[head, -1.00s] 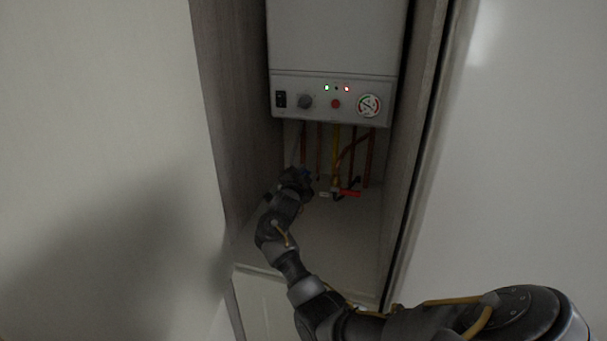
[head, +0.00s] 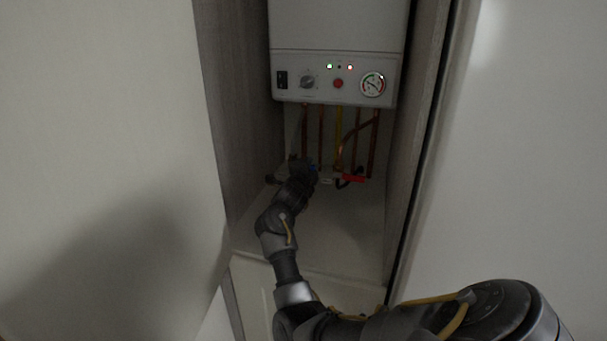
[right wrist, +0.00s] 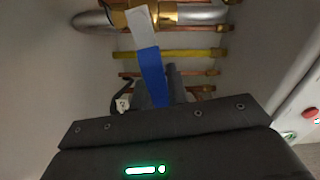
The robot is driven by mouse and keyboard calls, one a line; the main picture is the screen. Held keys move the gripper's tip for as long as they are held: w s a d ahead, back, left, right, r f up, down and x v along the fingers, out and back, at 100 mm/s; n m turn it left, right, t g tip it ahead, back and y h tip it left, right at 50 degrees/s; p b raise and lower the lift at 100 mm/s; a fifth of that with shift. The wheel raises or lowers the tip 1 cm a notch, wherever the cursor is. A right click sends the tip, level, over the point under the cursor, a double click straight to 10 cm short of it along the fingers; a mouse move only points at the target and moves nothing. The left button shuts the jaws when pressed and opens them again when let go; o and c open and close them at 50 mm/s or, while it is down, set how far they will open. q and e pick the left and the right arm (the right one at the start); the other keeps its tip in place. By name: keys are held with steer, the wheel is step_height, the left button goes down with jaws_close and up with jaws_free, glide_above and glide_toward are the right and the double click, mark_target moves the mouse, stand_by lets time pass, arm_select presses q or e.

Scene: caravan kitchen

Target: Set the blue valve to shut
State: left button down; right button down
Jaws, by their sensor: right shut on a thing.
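The blue valve has a flat lever with a blue sleeve (right wrist: 152,72) and a bare grey metal part leading to a brass body (right wrist: 172,15) on a silvery pipe. In the head view only a small patch of blue (head: 312,168) shows beside my right gripper (head: 305,170), low in the cabinet under the boiler. My right gripper (right wrist: 160,92) is shut on the blue lever, near its free end in the wrist view. The fingertips are partly hidden behind the lever. In the wrist view the lever slants across the pipes. My left gripper is out of view.
A red lever (head: 354,179) sits just right of my right gripper. Copper pipes (head: 373,140) and a yellow pipe (head: 339,135) run down from the boiler (head: 340,30). Cabinet walls stand close on both sides.

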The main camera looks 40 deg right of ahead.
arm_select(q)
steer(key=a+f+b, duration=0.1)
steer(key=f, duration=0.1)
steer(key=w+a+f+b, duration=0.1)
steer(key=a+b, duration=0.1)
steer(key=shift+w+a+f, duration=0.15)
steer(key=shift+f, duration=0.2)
arm_select(e)
steer(key=m, duration=0.1)
steer(key=f+m, duration=0.1)
steer(key=shift+s+f+m, duration=0.1)
steer(key=shift+f+m, duration=0.15)
steer(key=shift+m, duration=0.05)
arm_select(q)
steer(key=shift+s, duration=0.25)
arm_select(e)
steer(key=c, duration=1.7)
jaws_free()
steer(key=o, duration=0.3)
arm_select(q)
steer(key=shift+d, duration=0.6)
arm_select(e)
steer(key=shift+o, duration=0.2)
